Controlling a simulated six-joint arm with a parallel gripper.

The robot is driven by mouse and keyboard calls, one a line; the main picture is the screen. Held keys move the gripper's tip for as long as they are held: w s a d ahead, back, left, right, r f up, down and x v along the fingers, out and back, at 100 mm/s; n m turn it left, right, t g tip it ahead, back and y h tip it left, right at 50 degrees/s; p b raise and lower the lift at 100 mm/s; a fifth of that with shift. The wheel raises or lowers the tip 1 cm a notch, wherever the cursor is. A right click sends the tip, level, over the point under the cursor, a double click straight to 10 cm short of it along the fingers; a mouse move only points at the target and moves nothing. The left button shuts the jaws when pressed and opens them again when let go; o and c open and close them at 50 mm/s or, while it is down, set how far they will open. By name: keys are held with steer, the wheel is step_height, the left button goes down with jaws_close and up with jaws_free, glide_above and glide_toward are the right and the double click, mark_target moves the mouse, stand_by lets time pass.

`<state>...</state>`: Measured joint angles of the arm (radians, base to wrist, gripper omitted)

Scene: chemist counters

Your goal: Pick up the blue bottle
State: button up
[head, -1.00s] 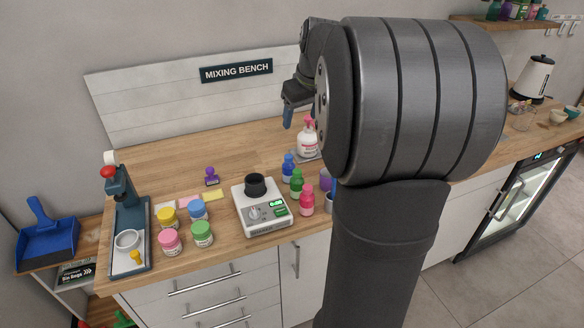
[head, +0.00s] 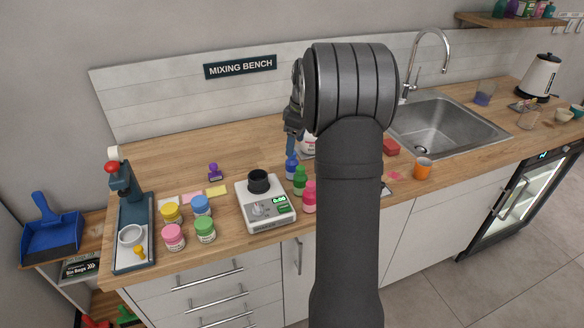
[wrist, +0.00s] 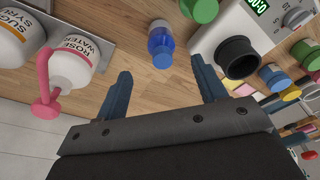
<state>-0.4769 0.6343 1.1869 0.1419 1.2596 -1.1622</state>
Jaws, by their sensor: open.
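The blue bottle (head: 291,167) stands upright on the wooden counter, between the scale and my arm, at the back of a short row of bottles. In the wrist view the blue bottle (wrist: 161,44) shows ahead of my gripper, roughly midway between the two fingers. My gripper (wrist: 160,82) is open and empty, with its fingers apart on either side of the line to the bottle and not touching it. In the head view my gripper (head: 290,144) hangs just above and behind the bottle, partly hidden by my arm.
A green bottle (head: 300,181) and a pink bottle (head: 309,197) stand in front of the blue one. The white scale (head: 266,208) with a black cup is to its left. A rose water bottle (wrist: 75,62) stands close to my gripper's left finger. An orange cup (head: 423,168) stands right.

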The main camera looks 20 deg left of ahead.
mark_target(291, 160)
steer(key=f, duration=0.2)
steer(key=a+f, duration=0.1)
steer(key=f, duration=0.4)
steer(key=shift+s+a+f, duration=0.15)
steer(key=shift+f, duration=0.2)
steer(key=c, duration=1.1)
steer(key=shift+r, duration=0.15)
